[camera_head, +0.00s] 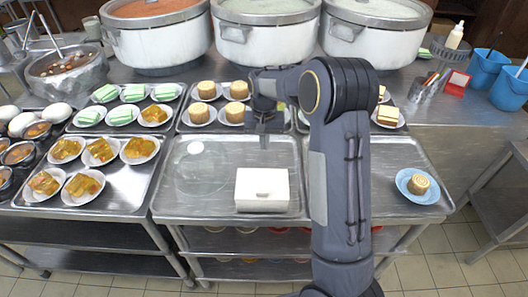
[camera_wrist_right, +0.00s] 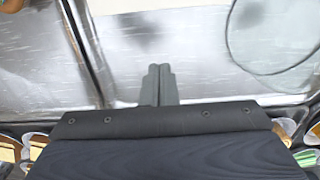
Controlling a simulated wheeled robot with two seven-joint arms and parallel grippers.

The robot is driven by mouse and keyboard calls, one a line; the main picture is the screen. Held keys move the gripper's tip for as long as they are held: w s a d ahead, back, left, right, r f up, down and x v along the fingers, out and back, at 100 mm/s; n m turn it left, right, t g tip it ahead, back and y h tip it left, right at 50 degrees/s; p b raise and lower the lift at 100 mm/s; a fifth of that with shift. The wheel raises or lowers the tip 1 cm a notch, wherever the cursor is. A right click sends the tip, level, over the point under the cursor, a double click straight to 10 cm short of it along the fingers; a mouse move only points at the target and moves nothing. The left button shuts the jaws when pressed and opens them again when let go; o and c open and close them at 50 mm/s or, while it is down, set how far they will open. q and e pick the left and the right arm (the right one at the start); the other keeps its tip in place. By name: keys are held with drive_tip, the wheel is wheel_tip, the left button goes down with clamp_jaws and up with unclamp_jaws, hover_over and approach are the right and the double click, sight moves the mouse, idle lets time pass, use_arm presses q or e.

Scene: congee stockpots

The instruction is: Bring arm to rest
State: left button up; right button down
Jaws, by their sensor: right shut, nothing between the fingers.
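My right arm (camera_head: 338,180) reaches up from the bottom of the head view and bends left at its elbow. My right gripper (camera_head: 264,142) points down above the back part of the middle steel tray, behind the white box. Its two fingers lie together in the right wrist view (camera_wrist_right: 158,85), with nothing between them. My left gripper does not show.
A white box (camera_head: 262,190) stands on the middle tray (camera_head: 180,208). Plates of food fill the left trays. Large stockpots (camera_head: 265,40) line the back. Blue buckets (camera_head: 487,68) stand back right.

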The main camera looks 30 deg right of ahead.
drive_tip(key=shift+r, duration=2.05)
drive_tip(key=s+a+r+n+t+y, duration=0.1)
drive_tip(key=s+a+r+t+y, duration=0.15)
drive_tip(key=s+r, duration=0.5)
drive_tip(key=s+a+n+t, duration=0.1)
drive_tip(key=s+a, duration=0.2)
drive_tip(key=s, duration=0.4)
drive_tip(key=s+a+f+n+t+y, duration=0.1)
drive_tip(key=s+a, duration=0.3)
drive_tip(key=s, duration=0.3)
drive_tip(key=s+a+f+n+t, duration=0.1)
drive_tip(key=s+a, duration=0.2)
drive_tip(key=s, duration=0.4)
drive_tip(key=shift+s+a+f+n, duration=0.15)
drive_tip(key=shift+s+a+n, duration=0.15)
drive_tip(key=shift+n, duration=0.1)
drive_tip(key=shift+s+d, duration=0.1)
drive_tip(key=shift+d, duration=0.05)
